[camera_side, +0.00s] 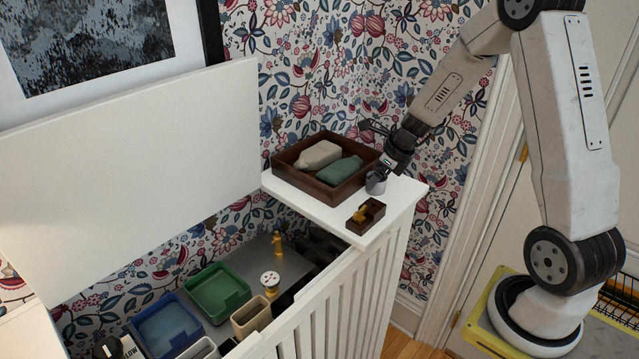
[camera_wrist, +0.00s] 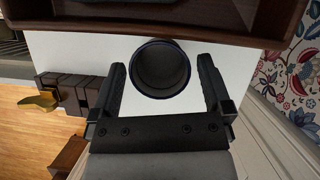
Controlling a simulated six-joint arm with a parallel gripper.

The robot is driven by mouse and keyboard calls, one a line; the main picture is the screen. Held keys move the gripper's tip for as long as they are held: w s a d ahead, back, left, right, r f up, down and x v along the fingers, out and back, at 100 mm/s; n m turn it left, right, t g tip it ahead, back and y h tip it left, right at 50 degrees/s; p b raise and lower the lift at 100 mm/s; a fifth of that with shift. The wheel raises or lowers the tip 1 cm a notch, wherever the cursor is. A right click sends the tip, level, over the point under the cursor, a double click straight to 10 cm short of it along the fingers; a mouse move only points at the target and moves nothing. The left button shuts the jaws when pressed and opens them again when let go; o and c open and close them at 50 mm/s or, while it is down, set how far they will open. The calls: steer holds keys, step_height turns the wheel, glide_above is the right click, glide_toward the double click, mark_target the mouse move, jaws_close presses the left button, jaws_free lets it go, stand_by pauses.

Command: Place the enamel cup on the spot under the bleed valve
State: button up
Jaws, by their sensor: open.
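The enamel cup (camera_side: 376,184) stands upright on the white shelf top, beside the dark wooden tray. The wrist view looks down into the cup (camera_wrist: 160,70), with its dark inside and blue rim. My gripper (camera_wrist: 161,64) is open, with one finger on each side of the cup and a small gap showing at both. In the side view my gripper (camera_side: 380,172) is low over the cup and partly hides it. A brass fitting (camera_side: 278,243) stands inside the open cabinet and may be the bleed valve. I cannot make out the spot under it.
The wooden tray (camera_side: 325,189) holds a beige and a green bottle. A small brown box (camera_side: 366,216) with a yellow piece sits near the shelf's front edge. The cabinet below holds green (camera_side: 218,290) and blue (camera_side: 165,327) trays, and a white round knob (camera_side: 270,278).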

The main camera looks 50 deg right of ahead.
steer(key=shift+w+f, duration=0.3)
steer(key=shift+f, duration=0.2)
steer(key=c, duration=1.3)
steer(key=shift+r, duration=0.2)
steer(key=shift+r, duration=0.95)
steer(key=s+a+r, duration=0.2)
steer(key=s+r, duration=0.3)
steer(key=s, duration=0.1)
steer(key=s+a+r, duration=0.2)
steer(key=s+r, duration=0.3)
steer(key=s, duration=0.2)
steer(key=shift+s+a+r, duration=0.15)
steer(key=shift+a+r, duration=0.2)
steer(key=shift+a, duration=0.05)
